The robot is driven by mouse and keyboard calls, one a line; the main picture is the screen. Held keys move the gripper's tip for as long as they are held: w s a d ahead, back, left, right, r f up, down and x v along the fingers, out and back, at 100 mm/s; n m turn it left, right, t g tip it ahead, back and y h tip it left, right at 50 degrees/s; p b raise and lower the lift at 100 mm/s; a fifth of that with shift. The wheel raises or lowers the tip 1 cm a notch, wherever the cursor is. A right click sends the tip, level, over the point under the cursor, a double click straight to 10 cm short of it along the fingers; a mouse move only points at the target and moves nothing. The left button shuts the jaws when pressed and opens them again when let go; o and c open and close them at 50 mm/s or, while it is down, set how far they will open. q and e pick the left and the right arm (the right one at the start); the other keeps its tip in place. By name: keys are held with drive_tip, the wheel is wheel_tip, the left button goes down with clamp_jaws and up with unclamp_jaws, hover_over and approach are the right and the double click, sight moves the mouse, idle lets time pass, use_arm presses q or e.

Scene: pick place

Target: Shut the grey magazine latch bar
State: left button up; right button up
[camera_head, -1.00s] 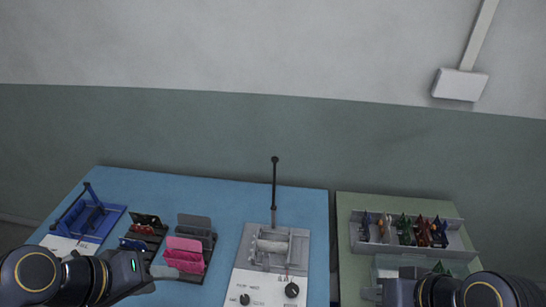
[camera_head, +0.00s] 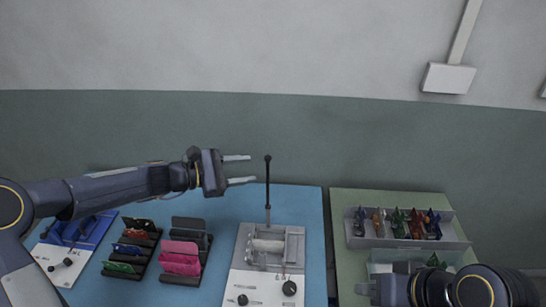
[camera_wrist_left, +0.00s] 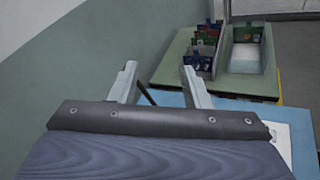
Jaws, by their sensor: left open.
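The grey magazine (camera_head: 252,250) sits on a white panel with knobs at the middle of the blue table. Its latch bar (camera_head: 267,190) is dark, thin and stands upright, swung open, with a round knob on top. My left gripper (camera_head: 252,169) is open and empty, its fingers pointing right, just left of the bar's upper part in the head view. In the left wrist view the bar (camera_wrist_left: 146,93) shows as a dark slanted rod between the fingertips; I cannot tell whether they touch it. My right gripper (camera_head: 362,289) is low at the right, its jaws unclear.
A blue magazine (camera_head: 75,232) is at the left, partly behind my left arm. Racks with dark, coloured and pink cards (camera_head: 181,248) stand between the two magazines. A green table (camera_head: 345,262) at the right holds a grey tray (camera_head: 455,243) of coloured pieces. The wall is behind.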

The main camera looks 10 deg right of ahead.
sight(268, 158)
use_arm(q)
drive_tip(key=w+f+n, duration=0.1)
drive_tip(key=w, duration=0.1)
drive_tip(key=w+d+f+n+t+h, duration=0.1)
drive_tip(key=w+n, duration=0.1)
drive_tip(key=w+f+n+t, duration=0.1)
drive_tip(key=w+n, duration=0.1)
drive_tip(key=shift+d+f, duration=0.3)
drive_tip(key=shift+f, duration=0.1)
drive_tip(key=shift+n, duration=0.4)
drive_tip(key=p+x, duration=0.2)
drive_tip(key=x, duration=0.4)
drive_tip(key=shift+w+d+r, duration=0.1)
drive_tip(key=shift+w+r, duration=0.05)
drive_tip(key=shift+w, duration=0.1)
drive_tip(key=shift+p+x, duration=0.35)
drive_tip(key=shift+x, duration=0.45)
drive_tip(key=shift+c, duration=0.4)
clamp_jaws()
